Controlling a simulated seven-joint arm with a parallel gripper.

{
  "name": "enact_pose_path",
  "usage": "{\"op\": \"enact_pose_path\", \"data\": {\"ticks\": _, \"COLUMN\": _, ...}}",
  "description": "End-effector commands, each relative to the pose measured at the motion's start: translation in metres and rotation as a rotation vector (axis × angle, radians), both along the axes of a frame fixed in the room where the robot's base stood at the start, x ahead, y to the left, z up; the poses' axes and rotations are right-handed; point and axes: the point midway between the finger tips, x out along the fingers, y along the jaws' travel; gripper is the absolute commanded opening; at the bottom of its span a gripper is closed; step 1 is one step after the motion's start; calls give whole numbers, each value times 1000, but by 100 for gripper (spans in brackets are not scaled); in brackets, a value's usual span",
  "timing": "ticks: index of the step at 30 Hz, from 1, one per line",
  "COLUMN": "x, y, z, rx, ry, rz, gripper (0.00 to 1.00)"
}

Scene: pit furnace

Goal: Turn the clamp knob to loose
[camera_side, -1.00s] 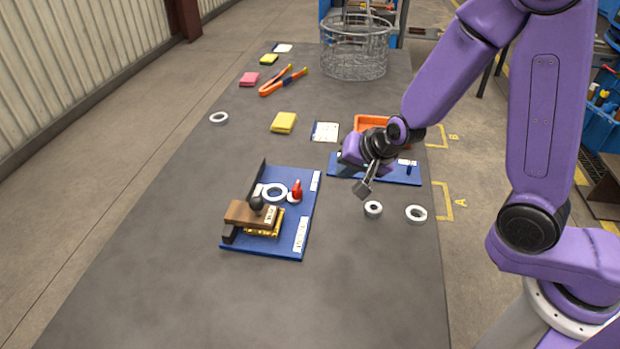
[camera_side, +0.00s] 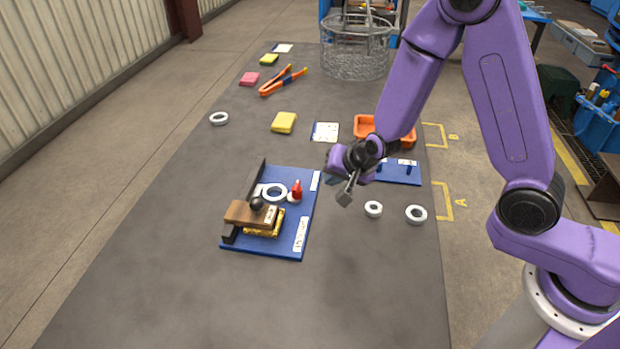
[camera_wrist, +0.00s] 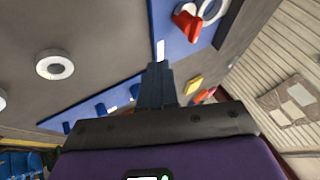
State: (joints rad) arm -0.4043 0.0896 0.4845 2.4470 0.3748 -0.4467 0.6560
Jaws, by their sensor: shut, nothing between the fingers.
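A blue board (camera_side: 272,248) lies on the dark table. On it are a brown block (camera_side: 241,214) with a black ball knob (camera_side: 256,203), a yellow part (camera_side: 265,230) beneath, a white ring (camera_side: 274,192) and a red knob-like part (camera_side: 297,190). I cannot tell for sure which part is the clamp knob. The red part also shows in the wrist view (camera_wrist: 187,25), at the top. My gripper (camera_side: 346,196) is shut and empty, above the table to the right of the board, apart from it. Its closed fingers (camera_wrist: 157,82) point towards the board's edge in the wrist view.
Two white rings (camera_side: 373,209) (camera_side: 416,214) lie right of the board. A second blue board (camera_side: 402,174) and an orange tray (camera_side: 364,124) are behind my gripper. A wire basket (camera_side: 355,55) stands at the back. The table's front is clear.

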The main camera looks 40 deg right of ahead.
Motion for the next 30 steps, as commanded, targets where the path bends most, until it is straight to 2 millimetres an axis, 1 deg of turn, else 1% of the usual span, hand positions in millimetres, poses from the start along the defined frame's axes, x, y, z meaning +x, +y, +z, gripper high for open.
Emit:
{"op": "enact_pose_path", "data": {"ticks": 1, "x": 3, "y": 0, "z": -7, "rx": -1, "ry": 4, "rz": -2, "gripper": 0}}
{"op": "enact_pose_path", "data": {"ticks": 8, "x": 21, "y": 1, "z": -30, "rx": 1, "ry": 4, "rz": 0, "gripper": 0}}
{"op": "enact_pose_path", "data": {"ticks": 12, "x": 36, "y": 15, "z": -29, "rx": 2, "ry": -2, "rz": 0, "gripper": 0}}
{"op": "enact_pose_path", "data": {"ticks": 17, "x": 47, "y": 24, "z": -29, "rx": 1, "ry": -1, "rz": 0, "gripper": 0}}
{"op": "enact_pose_path", "data": {"ticks": 21, "x": 50, "y": 28, "z": -29, "rx": 1, "ry": 1, "rz": 0, "gripper": 0}}
{"op": "enact_pose_path", "data": {"ticks": 30, "x": 51, "y": 28, "z": -29, "rx": 1, "ry": 1, "rz": 0, "gripper": 0}}
